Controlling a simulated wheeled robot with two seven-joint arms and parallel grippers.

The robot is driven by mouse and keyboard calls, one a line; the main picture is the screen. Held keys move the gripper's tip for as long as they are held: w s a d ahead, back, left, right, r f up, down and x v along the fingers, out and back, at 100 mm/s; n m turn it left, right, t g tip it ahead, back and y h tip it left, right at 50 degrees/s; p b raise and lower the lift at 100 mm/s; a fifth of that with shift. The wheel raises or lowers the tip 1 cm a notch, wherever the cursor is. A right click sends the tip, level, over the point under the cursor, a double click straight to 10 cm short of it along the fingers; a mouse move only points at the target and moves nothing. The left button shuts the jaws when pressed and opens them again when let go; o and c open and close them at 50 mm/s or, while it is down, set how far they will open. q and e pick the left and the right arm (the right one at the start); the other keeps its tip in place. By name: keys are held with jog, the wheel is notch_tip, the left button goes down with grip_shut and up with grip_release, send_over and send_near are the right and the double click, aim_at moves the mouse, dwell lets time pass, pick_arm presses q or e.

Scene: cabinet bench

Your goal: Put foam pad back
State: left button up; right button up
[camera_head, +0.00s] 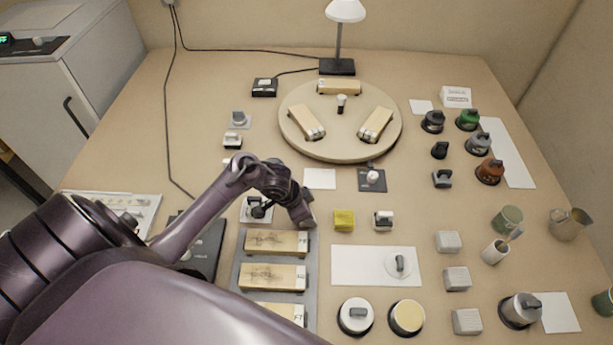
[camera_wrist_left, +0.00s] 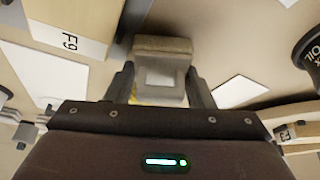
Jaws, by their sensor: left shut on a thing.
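My left gripper (camera_wrist_left: 160,85) is shut on a grey-brown block (camera_wrist_left: 160,65) with a paler square on its near face. I take this block to be the foam pad, but its label does not show. The gripped block is mostly hidden there by the gripper. A small yellow block (camera_head: 344,220) sits just right of the gripper. My right gripper is not in view.
A round wooden turntable (camera_head: 340,148) bears several wooden blocks. A white square (camera_head: 320,179) and a dark square base (camera_head: 372,181) lie in front of it. A white sheet (camera_head: 350,270) lies nearer. Stamps, grey blocks and cups fill the right side.

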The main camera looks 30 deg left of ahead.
pick_arm(q)
jog(key=shift+f, duration=0.1)
jog(key=o, duration=0.4)
jog(key=shift+f, duration=0.1)
jog(key=o, duration=0.5)
jog(key=shift+r, duration=0.25)
jog(key=p+v, duration=0.2)
jog(key=v, duration=1)
